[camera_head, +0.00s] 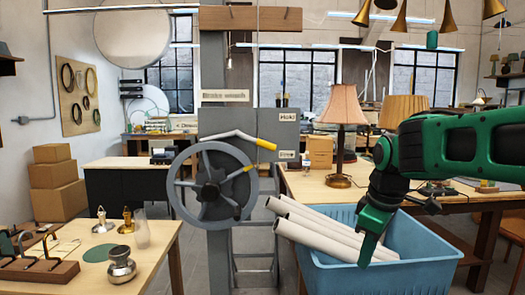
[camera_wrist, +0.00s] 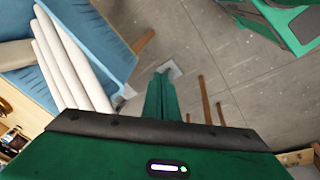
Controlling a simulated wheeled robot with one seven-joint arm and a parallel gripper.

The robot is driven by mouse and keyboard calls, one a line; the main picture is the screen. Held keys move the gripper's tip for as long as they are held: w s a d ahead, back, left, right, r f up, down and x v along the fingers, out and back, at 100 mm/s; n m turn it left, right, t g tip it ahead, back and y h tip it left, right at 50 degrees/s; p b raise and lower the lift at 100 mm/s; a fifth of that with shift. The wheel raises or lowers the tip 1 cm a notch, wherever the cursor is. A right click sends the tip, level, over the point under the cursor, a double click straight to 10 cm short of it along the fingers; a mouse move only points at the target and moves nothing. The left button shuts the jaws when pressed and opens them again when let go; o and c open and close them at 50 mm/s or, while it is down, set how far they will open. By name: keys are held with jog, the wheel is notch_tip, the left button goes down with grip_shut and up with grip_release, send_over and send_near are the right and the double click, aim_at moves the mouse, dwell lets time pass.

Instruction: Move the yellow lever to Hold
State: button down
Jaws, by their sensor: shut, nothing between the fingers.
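The lever (camera_head: 266,144) has a yellow end and a pale arm. It is on the grey winch housing (camera_head: 268,126) on the post, and its tip points right and slightly down. A label reading Hold (camera_head: 287,117) is on the housing above and right of the tip; a smaller label (camera_head: 287,155), too small to read surely, is below it. My gripper (camera_head: 368,252) points down in front of the blue bin, right of and below the lever and well apart from it. Its fingers are together and empty, and they show in the wrist view (camera_wrist: 160,98). The lever is not in the wrist view.
A grey handwheel (camera_head: 176,186) with yellow parts is just left of and below the lever. A blue bin (camera_head: 335,277) with several white tubes (camera_head: 318,225) stands beside my gripper. A lamp (camera_head: 341,120) stands on the table behind. A workbench (camera_head: 160,262) is at front left.

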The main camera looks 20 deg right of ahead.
jog(key=w+a+r+n+t, duration=0.2)
jog(key=w+a+r+n, duration=0.1)
jog(key=w+r+n, duration=0.35)
jog(key=w+a+r+n+t, duration=0.1)
jog(key=w+a+r+n, duration=0.1)
jog(key=w+r+n, duration=0.5)
jog(key=n+t+y, duration=0.2)
jog(key=n+t, duration=0.1)
jog(key=n, duration=0.9)
send_near(266, 147)
jog(key=s+a+f, duration=0.3)
jog(key=d+x, duration=0.1)
jog(key=x, duration=0.8)
jog(key=shift+w+d+r, duration=0.3)
jog(key=shift+w+r, duration=0.15)
jog(key=shift+r, duration=0.2)
jog(key=shift+w+d+r, duration=0.35)
jog(key=shift+w+r, duration=0.1)
jog(key=shift+r, duration=0.25)
